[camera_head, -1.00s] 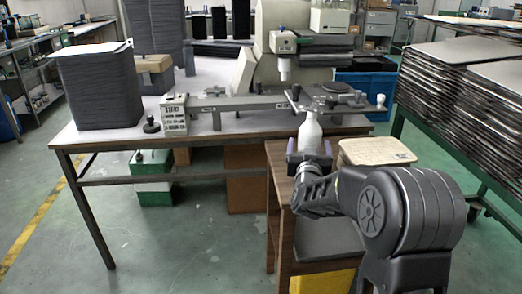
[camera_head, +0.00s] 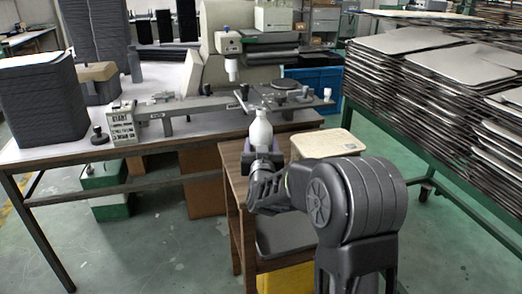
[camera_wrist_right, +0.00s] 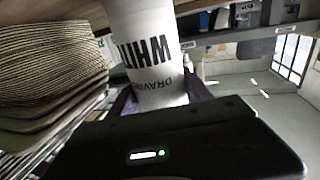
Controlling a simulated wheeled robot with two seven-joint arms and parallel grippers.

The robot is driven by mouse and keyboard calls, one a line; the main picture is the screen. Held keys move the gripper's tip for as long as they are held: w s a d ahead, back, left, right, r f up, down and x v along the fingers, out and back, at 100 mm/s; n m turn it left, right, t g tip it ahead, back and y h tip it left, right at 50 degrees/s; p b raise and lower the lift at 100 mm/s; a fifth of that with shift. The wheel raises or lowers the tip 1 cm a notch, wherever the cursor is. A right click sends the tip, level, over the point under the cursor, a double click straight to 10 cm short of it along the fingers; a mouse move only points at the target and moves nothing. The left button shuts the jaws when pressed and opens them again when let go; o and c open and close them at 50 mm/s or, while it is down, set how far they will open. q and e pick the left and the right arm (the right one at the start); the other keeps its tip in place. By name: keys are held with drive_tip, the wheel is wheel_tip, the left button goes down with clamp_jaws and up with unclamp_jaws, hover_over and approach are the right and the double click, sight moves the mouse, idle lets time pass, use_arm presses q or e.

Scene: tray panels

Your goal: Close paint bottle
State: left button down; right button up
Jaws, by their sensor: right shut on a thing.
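The paint bottle (camera_head: 261,132) is white with a narrow neck and stands upright at the small wooden table. My right gripper (camera_head: 262,157) is shut on its lower part. In the right wrist view the bottle (camera_wrist_right: 150,50) fills the top middle, with dark lettering on its label, between the fingers of my right gripper (camera_wrist_right: 160,98). The top of the bottle is small in the head view, and I cannot tell whether a cap is on it. My left gripper is not in view.
The small wooden table (camera_head: 232,170) carries a pale stack (camera_head: 325,144) right of the bottle. Behind is a long bench (camera_head: 60,152) with a printing machine (camera_head: 215,104) close to the bottle. A rack of stacked panels (camera_head: 440,85) stands at the right. Open floor lies at front left.

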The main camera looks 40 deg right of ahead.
sight(261, 114)
clamp_jaws()
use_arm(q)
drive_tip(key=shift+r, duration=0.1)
use_arm(e)
drive_tip(key=shift+r, duration=0.3)
